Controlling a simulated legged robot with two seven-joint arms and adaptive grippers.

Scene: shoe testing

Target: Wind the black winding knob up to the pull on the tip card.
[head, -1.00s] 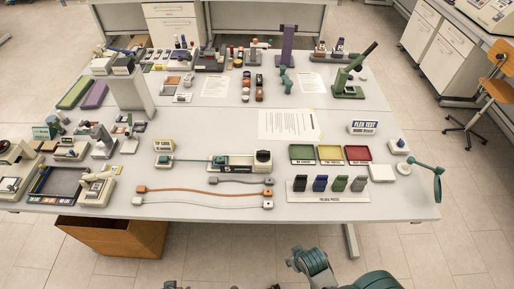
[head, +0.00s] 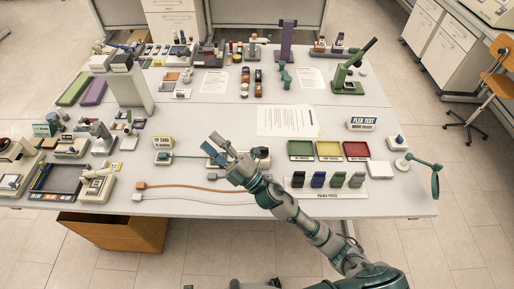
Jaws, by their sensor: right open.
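The black winding knob (head: 261,152) sits on the right end of a low pull tester near the front middle of the table. My right gripper (head: 213,145) is open and empty, reaching in from the lower right. It is over the middle of the tester, left of the knob, and hides most of the tester's body and scale. Whether it touches anything cannot be told. The tip card (head: 163,141) is a small cream sign standing behind the tester's left end block (head: 162,158). Its pull value is too small to read. My left gripper is not in view.
Orange (head: 180,187) and white (head: 180,199) cables lie in front of the tester. Green, yellow and red trays (head: 328,149) and a row of coloured pieces (head: 318,180) stand to the right. A paper sheet (head: 288,121) lies behind.

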